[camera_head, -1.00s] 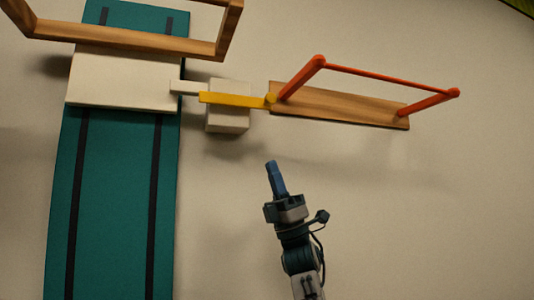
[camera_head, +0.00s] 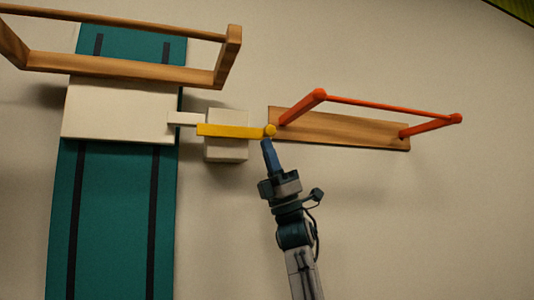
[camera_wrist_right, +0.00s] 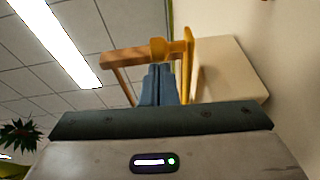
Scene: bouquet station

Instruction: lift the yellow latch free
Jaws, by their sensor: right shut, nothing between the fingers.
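The yellow latch (camera_head: 230,131) is a flat bar lying level across a small pale block (camera_head: 228,150), with a round knob at its right end. A pale tab (camera_head: 185,119) from the white carriage plate (camera_head: 115,108) reaches to the bar's left end. My right gripper (camera_head: 267,146) is shut and empty, its blue fingertips just below the knob. In the right wrist view the shut fingers (camera_wrist_right: 159,84) point up at the yellow knob (camera_wrist_right: 160,49); I cannot tell whether they touch it. My left gripper is not in view.
The white plate sits on a teal panel (camera_head: 112,220) with two dark rails. A wooden frame (camera_head: 140,66) juts out above it. Right of the latch is a wooden board (camera_head: 340,130) with a red bar handle (camera_head: 390,106). The wall below the board is clear.

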